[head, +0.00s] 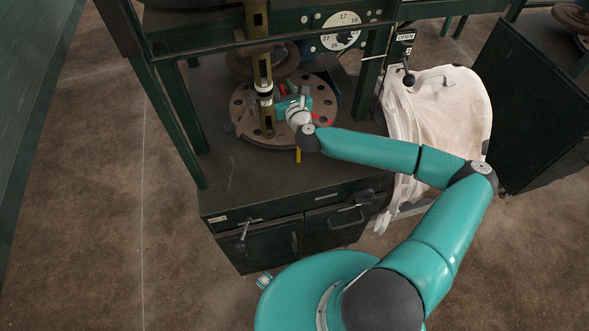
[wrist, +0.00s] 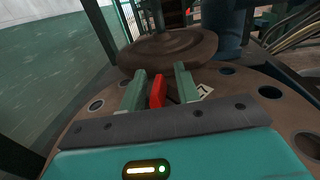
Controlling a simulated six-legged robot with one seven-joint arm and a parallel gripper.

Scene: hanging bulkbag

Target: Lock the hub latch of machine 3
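The machine's round brown hub disc (head: 242,125) with holes around its rim lies on a dark cabinet; it also shows in the wrist view (wrist: 70,150). A red lever (wrist: 157,93), which looks like the hub latch, stands between the two greenish fingers of my gripper (wrist: 160,88) in the wrist view. The fingers are apart, with a clear gap to the right of the lever. In the head view my gripper (head: 282,103) is low over the disc, beside the olive upright post. A bit of red (head: 283,90) shows there, mostly hidden. Whether the lever is touched cannot be told.
The olive post (head: 259,62) rises just left of my gripper. A green frame (head: 180,110) stands around the machine. A numbered white dial (head: 341,32) is behind. A pale bag (head: 455,110) hangs at right. A yellow piece (head: 298,155) is at the disc's front.

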